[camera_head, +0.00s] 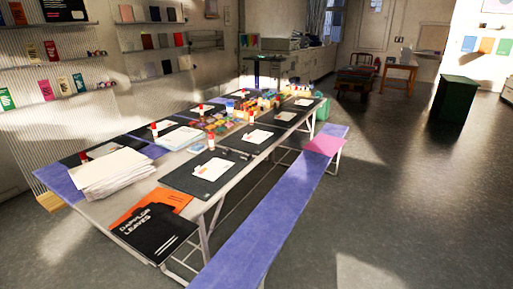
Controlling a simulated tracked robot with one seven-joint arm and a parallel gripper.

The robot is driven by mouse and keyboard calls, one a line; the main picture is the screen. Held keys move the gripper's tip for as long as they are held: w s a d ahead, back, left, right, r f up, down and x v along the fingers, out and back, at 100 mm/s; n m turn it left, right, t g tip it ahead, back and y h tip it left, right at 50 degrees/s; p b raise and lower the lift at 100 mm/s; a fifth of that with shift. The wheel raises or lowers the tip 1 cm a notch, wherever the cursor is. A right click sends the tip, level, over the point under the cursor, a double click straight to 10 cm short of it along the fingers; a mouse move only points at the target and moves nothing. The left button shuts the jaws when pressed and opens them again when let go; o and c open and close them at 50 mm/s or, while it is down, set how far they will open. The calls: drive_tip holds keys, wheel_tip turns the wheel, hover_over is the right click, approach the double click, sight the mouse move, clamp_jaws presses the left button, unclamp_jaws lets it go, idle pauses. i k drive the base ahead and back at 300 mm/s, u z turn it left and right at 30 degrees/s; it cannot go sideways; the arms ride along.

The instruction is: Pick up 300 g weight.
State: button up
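I cannot make out a weight marked 300 g anywhere in view. The long white collage table (106,208) runs from the near left toward the back. Many small coloured items (222,123) are clustered along the middle, too small to tell apart. My gripper is not in view.
A purple bench (270,220) runs along the table's right side, with a pink sheet (324,146) on it. A dark green cabinet (455,100), a chair and a wooden table (398,67) stand farther back. The floor (400,200) at right is clear. Wall shelves line the left.

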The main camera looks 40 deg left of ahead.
sight(227, 152)
drive_tip(key=z, duration=0.05)
drive_tip(key=i, duration=2.65)
drive_tip(key=u, duration=1.65)
drive_tip(key=i, duration=0.2)
drive_tip(key=u, duration=2.45)
drive_tip(key=i, duration=0.45)
drive_tip(key=u, duration=0.3)
